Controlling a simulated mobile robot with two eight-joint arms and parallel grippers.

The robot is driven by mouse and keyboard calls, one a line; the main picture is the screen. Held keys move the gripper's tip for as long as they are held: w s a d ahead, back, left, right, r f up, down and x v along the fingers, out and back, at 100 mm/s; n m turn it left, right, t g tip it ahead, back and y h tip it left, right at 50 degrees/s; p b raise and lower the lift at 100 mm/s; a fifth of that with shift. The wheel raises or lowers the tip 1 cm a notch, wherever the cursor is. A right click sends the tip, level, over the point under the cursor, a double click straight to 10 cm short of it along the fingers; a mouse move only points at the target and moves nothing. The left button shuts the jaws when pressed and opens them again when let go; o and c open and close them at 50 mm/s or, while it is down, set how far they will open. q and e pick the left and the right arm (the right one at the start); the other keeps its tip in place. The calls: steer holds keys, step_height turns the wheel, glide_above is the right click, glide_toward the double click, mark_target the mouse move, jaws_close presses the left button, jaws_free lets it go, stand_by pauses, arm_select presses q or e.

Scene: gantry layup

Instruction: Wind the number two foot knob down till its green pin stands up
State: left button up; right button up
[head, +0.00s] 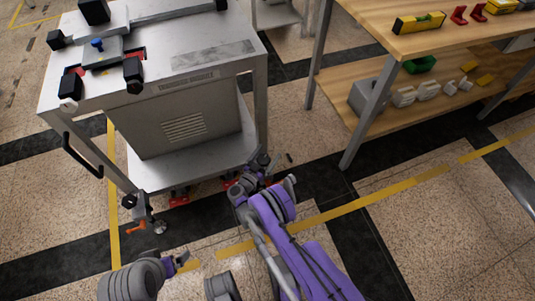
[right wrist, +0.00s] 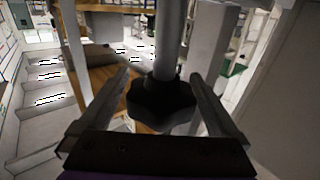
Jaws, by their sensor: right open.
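In the right wrist view a black lobed knob (right wrist: 160,102) sits on a grey vertical stem (right wrist: 168,45). My right gripper (right wrist: 160,76) is open, with one finger on each side of the knob; I cannot tell whether they touch it. In the head view my right gripper (head: 262,163) is low at the near right leg of the grey cart (head: 185,158) and hides the foot there. Another foot knob (head: 139,204) shows at the near left leg. No number or green pin can be made out. My left arm's end (head: 178,262) is low at the bottom; its jaws are unclear.
The cart top (head: 215,30) carries black clamps and a blue knob. An orange lever (head: 136,227) and red caster parts (head: 179,201) are near the floor. A wooden shelf bench (head: 385,45) with tools stands at right.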

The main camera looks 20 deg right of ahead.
steer(key=v, duration=1)
steer(key=shift+s+a+p, duration=0.25)
steer(key=shift+a+p, duration=0.05)
steer(key=shift+p, duration=0.15)
steer(key=shift+w+d, duration=0.1)
